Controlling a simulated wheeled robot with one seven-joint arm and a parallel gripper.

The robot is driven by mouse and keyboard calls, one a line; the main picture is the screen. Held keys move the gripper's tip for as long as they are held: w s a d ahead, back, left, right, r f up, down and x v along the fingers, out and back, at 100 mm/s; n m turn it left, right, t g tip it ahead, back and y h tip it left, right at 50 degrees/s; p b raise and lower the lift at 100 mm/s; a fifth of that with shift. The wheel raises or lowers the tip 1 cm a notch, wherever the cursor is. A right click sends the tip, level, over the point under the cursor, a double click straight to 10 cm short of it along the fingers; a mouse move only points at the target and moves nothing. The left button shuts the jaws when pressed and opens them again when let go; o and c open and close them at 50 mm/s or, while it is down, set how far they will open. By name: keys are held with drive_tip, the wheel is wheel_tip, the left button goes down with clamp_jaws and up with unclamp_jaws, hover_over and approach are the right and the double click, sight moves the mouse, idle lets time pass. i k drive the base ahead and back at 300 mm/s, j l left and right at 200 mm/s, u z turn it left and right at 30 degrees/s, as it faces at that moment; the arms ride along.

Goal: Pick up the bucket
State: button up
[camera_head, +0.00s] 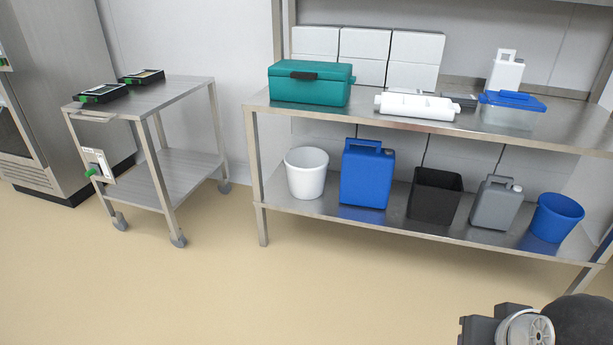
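Two bucket-shaped containers stand on the lower shelf of the steel table. A white bucket (306,173) is at the left end, upright and open at the top. A blue bucket (555,218) is at the right end, also open at the top. I cannot tell from the picture which one the task names. The fingers of my gripper are not in view; only a dark and grey part of my arm shows at the bottom right corner, apart from both buckets.
Between the buckets stand a blue canister (367,175), a black bin (434,196) and a grey canister (496,203). The steel table's (262,224) upper top overhangs them. A wheeled cart (185,170) stands left. The floor in front is clear.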

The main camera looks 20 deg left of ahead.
sight(306, 167)
drive_tip(key=j+z, duration=0.15)
drive_tip(key=z, duration=0.5)
drive_tip(key=j+z, duration=0.45)
drive_tip(key=j, duration=0.55)
drive_tip(key=j+z, duration=0.5)
drive_tip(key=j, duration=0.55)
drive_tip(key=k+j, duration=0.1)
drive_tip(key=j, duration=0.4)
drive_tip(key=k+j, duration=0.1)
drive_tip(key=j, duration=0.45)
drive_tip(key=k+j, duration=0.1)
drive_tip(key=j, duration=0.4)
drive_tip(key=k+j, duration=0.1)
drive_tip(key=j, duration=0.45)
drive_tip(key=i+z, duration=0.05)
